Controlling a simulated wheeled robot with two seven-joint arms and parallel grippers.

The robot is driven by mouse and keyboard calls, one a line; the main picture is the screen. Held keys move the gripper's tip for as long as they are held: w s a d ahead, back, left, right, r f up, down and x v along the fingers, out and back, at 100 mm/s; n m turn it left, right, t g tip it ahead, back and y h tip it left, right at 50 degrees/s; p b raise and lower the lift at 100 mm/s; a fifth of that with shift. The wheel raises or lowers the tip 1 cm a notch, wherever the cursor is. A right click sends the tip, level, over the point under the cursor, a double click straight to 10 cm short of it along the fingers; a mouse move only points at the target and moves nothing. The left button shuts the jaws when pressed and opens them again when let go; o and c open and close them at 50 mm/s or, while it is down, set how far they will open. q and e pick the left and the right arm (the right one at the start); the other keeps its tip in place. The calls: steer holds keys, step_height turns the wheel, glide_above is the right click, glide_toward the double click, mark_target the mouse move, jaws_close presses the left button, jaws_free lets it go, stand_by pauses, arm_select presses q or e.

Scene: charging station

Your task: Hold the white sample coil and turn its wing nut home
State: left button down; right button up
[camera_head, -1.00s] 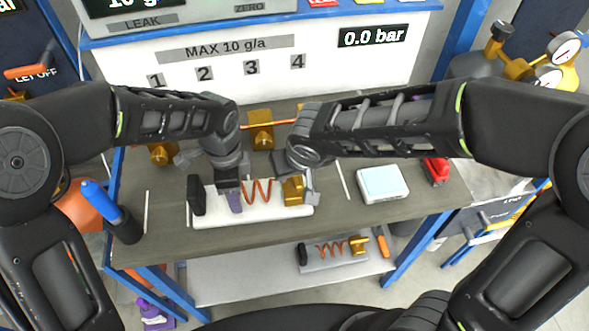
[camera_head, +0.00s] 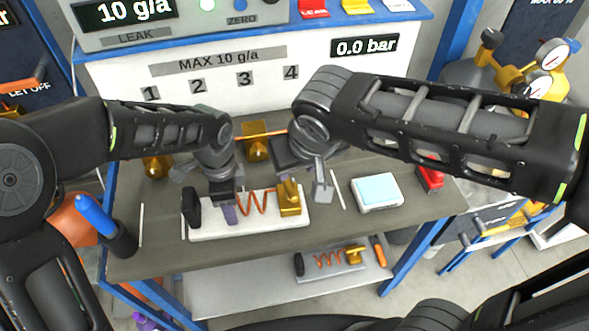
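The white sample coil (camera_head: 255,226) lies on the bench: a white base with a copper spiral, a black round end at left and a brass block (camera_head: 289,198) at right. I cannot make out the wing nut's wings clearly. My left gripper (camera_head: 229,208) points down over the base between the black end and the spiral. Its fingertips are partly hidden, so I cannot tell whether it grips. My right gripper (camera_head: 321,190) is just right of the brass block, with a visible gap. One grey finger shows clearly; its opening cannot be told.
A white box with a pale blue top (camera_head: 377,192) and a red object (camera_head: 430,176) stand to the right on the bench. A blue-handled tool (camera_head: 96,214) stands at left. Another coil (camera_head: 331,262) lies on the lower shelf. Brass fittings (camera_head: 256,147) stand behind.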

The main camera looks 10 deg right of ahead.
stand_by(0.3)
arm_select(q)
steer(key=shift+c, duration=2.2)
jaws_free()
steer(key=shift+r, duration=0.1)
step_height(320, 180, up, 12)
